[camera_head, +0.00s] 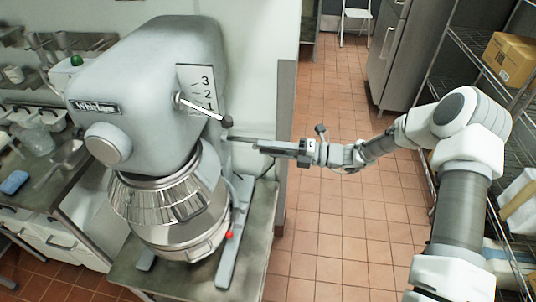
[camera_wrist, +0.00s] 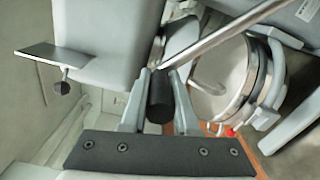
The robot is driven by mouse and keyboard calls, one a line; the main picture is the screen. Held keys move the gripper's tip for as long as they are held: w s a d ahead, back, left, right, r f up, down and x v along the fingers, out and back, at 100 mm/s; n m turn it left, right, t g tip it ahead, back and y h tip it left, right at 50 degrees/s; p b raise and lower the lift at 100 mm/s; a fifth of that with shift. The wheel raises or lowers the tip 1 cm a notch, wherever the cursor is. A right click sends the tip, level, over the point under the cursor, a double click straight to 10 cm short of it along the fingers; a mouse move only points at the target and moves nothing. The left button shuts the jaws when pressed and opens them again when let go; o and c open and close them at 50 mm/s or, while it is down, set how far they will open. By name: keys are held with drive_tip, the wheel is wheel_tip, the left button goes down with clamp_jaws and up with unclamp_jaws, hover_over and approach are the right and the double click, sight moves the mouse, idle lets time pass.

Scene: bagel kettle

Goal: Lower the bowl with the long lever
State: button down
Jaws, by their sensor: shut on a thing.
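A grey stand mixer (camera_head: 160,60) stands at left in the head view, with its metal bowl (camera_head: 180,232) under the head. The bowl also shows at right in the wrist view (camera_wrist: 222,88). My gripper (camera_head: 238,139) is at the mixer's right side, just below the short speed lever's dark knob. In the wrist view its fingers (camera_wrist: 158,100) close around a black handle (camera_wrist: 160,92). A long metal rod (camera_wrist: 225,28) runs from near this handle to the upper right. In the head view I cannot make out the long lever.
The short speed lever (camera_head: 203,109) sits beside a numbered plate (camera_head: 196,82), close above my gripper. A red knob (camera_head: 229,235) is low beside the bowl. A wire shelf (camera_head: 480,50) with a cardboard box (camera_head: 510,58) stands at right. The tiled floor (camera_head: 340,230) between is clear.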

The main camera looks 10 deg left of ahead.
drive_tip(key=shift+w+r, duration=0.3)
drive_tip(key=shift+r, duration=0.1)
drive_tip(key=c, duration=0.7)
unclamp_jaws()
drive_tip(key=shift+f, duration=0.1)
drive_tip(key=shift+s+f, duration=0.1)
drive_tip(key=shift+d, duration=0.3)
drive_tip(key=d+b, duration=0.1)
drive_tip(key=d, duration=0.4)
drive_tip(key=d+b, duration=0.1)
drive_tip(key=d, duration=0.5)
drive_tip(key=w+d+b, duration=0.1)
drive_tip(key=d, duration=0.4)
drive_tip(key=shift+d, duration=0.4)
